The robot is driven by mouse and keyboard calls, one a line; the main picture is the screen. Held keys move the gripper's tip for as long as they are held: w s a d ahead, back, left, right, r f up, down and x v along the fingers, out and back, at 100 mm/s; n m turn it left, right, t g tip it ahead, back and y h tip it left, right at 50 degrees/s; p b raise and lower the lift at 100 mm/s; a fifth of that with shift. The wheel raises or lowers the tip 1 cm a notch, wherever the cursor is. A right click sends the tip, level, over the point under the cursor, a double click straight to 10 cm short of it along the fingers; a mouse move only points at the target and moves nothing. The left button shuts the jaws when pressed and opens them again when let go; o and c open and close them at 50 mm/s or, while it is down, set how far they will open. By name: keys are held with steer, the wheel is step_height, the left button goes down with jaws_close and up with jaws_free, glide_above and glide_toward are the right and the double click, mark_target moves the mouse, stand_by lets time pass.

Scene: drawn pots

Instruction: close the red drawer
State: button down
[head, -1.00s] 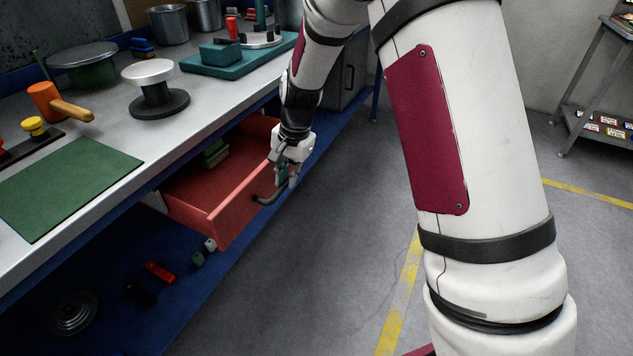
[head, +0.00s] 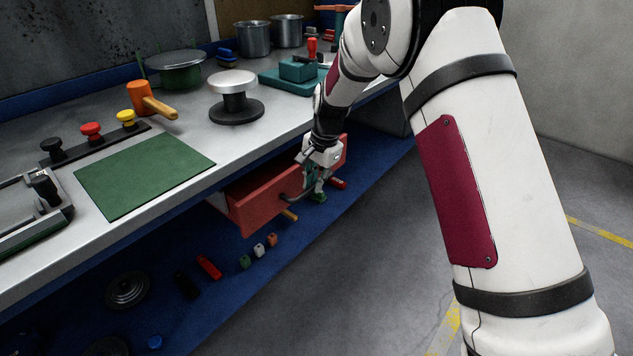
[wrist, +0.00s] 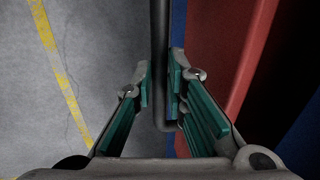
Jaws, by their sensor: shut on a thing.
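The red drawer (head: 262,205) sits under the workbench and stands only a little out, its front panel facing the floor side. Its grey bar handle (wrist: 159,60) runs between the green-padded fingers of my gripper in the wrist view. My gripper (wrist: 162,100) is shut on the handle; it also shows in the head view (head: 312,188) at the drawer front. The red drawer front (wrist: 235,65) lies just right of the fingers in the wrist view. The drawer's inside is mostly hidden by the bench top.
The workbench top (head: 200,190) carries a green mat (head: 143,174), a mallet (head: 150,100), coloured knobs and pots. A blue lower shelf (head: 225,295) holds small parts below the drawer. The grey floor (head: 370,270) on the right is open.

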steer(key=c, duration=1.6)
jaws_free()
step_height(320, 180, up, 12)
steer(key=s+d, duration=0.1)
steer(key=shift+s+d, duration=0.35)
steer(key=shift+f, duration=0.1)
